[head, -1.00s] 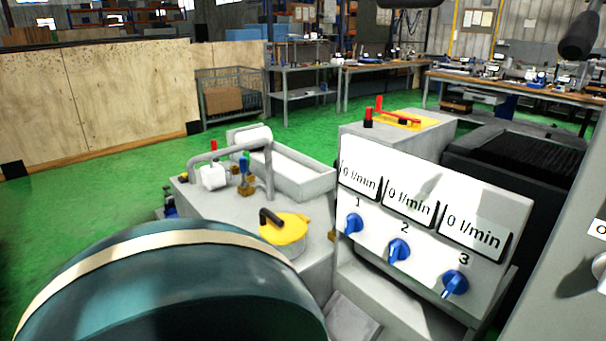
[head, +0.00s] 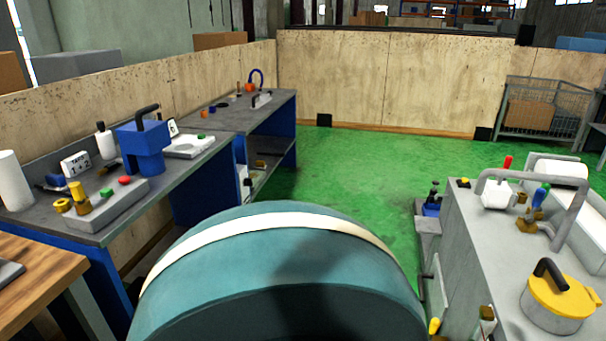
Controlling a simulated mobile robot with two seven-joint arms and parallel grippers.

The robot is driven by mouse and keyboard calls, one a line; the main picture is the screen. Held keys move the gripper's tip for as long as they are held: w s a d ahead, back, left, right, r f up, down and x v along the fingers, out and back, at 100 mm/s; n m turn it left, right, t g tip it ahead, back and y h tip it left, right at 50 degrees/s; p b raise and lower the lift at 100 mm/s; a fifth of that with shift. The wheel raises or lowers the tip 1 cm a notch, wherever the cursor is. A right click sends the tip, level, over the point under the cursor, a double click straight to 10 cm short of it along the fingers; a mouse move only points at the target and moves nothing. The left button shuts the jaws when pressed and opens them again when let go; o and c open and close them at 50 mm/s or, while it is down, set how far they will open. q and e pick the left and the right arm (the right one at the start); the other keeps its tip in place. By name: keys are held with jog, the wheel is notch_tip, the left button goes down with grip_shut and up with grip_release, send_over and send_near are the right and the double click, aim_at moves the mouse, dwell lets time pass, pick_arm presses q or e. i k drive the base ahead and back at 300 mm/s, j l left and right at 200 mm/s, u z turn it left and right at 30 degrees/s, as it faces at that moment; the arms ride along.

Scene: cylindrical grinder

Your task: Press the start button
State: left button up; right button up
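No control labelled as the start button can be read. On the left bench, a grey sloped box (head: 97,214) carries a small green button (head: 106,192) and a red button (head: 125,180). I cannot tell whether either is the start button. Neither of my grippers is in view, so nothing shows near these buttons.
The grey bench (head: 222,118) with blue legs runs along the plywood wall (head: 395,80). A blue container (head: 143,146) stands behind the grey box. A grey machine unit (head: 478,255) with a yellow lid (head: 560,296) stands right. Green floor (head: 350,170) between them is clear.

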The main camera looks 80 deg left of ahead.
aim_at(106, 192)
jog(key=u, duration=3.85)
